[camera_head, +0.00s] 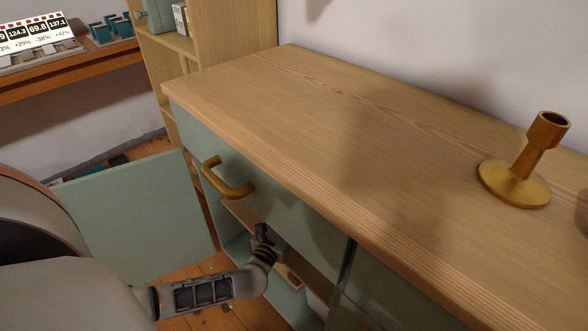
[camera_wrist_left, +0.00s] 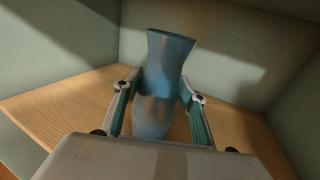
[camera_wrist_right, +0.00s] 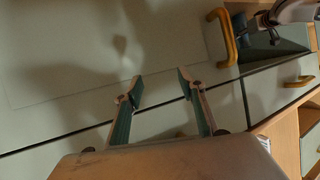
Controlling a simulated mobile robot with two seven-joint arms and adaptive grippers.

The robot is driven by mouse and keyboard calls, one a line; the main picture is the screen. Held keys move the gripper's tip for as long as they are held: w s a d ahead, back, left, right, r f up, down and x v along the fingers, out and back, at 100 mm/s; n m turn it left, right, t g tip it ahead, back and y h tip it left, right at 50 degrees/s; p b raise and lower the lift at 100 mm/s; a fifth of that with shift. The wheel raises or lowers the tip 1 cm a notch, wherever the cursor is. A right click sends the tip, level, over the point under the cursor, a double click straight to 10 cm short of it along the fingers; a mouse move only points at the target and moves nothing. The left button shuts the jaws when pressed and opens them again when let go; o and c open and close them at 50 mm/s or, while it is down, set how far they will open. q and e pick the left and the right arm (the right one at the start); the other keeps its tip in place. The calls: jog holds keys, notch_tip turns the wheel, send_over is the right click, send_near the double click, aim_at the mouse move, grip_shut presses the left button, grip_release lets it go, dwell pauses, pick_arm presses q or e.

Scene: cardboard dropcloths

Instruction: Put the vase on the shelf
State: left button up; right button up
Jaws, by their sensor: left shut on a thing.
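The vase (camera_wrist_left: 168,55) is blue with brownish patches and a flared rim, and stands roughly upright in the left wrist view. My left gripper (camera_wrist_left: 162,92) is shut on it, one finger on each side. They are inside a green-walled cabinet compartment, over the wooden shelf (camera_wrist_left: 50,105). The vase's base is hidden by my gripper body, so I cannot tell if it touches the shelf. In the head view my left arm reaches into the open cabinet and the vase is hidden. My right gripper (camera_wrist_right: 160,84) is open and empty, before the cabinet's green fronts.
The cabinet's wooden top (camera_head: 300,120) carries a brass candle holder (camera_head: 522,165) at right. An open green door (camera_head: 135,215) stands left of the compartment. A brass handle (camera_head: 225,180) juts out above my left arm. A tall wooden shelf unit (camera_head: 215,25) stands behind.

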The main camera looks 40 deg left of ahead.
pick_arm(q)
jog(key=o, duration=1.3)
jog(key=shift+f, duration=0.1)
jog(key=o, duration=0.3)
pick_arm(e)
jog(key=shift+s+f, duration=0.3)
jog(key=shift+f, duration=0.2)
pick_arm(q)
jog(key=shift+w, duration=0.1)
pick_arm(e)
jog(key=shift+r, duration=0.1)
pick_arm(q)
jog(key=p+v, duration=0.1)
jog(key=v, duration=1.1)
jog(key=shift+r, duration=0.25)
pick_arm(e)
jog(key=shift+s+d+f+n+g+h, duration=0.2)
jog(key=shift+d+f+n+g+h, duration=0.15)
jog(key=shift+d+f, duration=0.25)
